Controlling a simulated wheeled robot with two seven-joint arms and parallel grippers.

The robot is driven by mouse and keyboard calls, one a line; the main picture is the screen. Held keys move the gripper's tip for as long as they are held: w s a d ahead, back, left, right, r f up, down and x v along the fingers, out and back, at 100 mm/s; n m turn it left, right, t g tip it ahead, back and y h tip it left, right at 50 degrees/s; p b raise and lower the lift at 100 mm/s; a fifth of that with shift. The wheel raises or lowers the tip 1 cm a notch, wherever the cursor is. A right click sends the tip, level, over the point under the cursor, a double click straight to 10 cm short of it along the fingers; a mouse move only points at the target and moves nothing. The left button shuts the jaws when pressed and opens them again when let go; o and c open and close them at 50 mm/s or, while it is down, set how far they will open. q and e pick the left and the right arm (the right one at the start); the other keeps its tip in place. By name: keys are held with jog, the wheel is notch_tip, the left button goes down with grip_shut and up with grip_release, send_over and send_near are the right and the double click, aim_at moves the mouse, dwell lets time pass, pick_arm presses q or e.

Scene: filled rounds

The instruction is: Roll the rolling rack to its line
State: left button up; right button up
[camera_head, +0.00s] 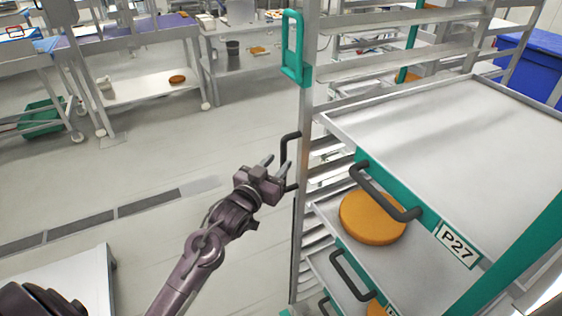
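The rolling rack (303,110) is a tall metal frame at the right, with a teal loop (293,60) high on its post and a black side handle (290,137) below. An orange round (372,216) lies on a pulled-out or lower tray. My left gripper (277,164) is open, its fingers apart right by the black side handle; I cannot tell whether they touch it. A dark grey strip (95,222) runs along the floor at left. My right gripper is out of view.
Steel tables (135,88) stand at the back left, with a brown round (177,79) on a lower shelf. A green crate (40,117) is at far left, a blue bin (530,65) at back right. Grey floor left of the rack is clear.

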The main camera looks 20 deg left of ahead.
pick_arm(q)
jog(key=s, duration=0.3)
jog(key=s+b, duration=0.1)
jog(key=shift+s+a, duration=0.25)
jog(key=shift+s, duration=0.15)
notch_tip(320, 180, down, 24)
jog(key=s+g, duration=0.2)
jog(key=g, duration=0.3)
jog(key=s+d+f+g, duration=0.15)
jog(key=s+f, duration=0.25)
jog(key=f, duration=0.5)
jog(key=s+f+g, duration=0.2)
jog(key=s+f, duration=0.2)
jog(key=f, duration=0.4)
jog(key=s+f+g, duration=0.2)
jog(key=s+f, duration=0.5)
jog(key=s, duration=0.4)
jog(key=s+d+f+m+g+b, duration=0.1)
jog(key=s+f+g, duration=0.2)
jog(key=s+f, duration=0.4)
jog(key=s+d+f+g+y, duration=0.1)
jog(key=s+f+g, duration=0.2)
jog(key=s+f, duration=0.5)
jog(key=s, duration=0.7)
jog(key=shift+d+m, duration=0.15)
jog(key=shift+m, duration=0.15)
jog(key=shift+g, duration=0.25)
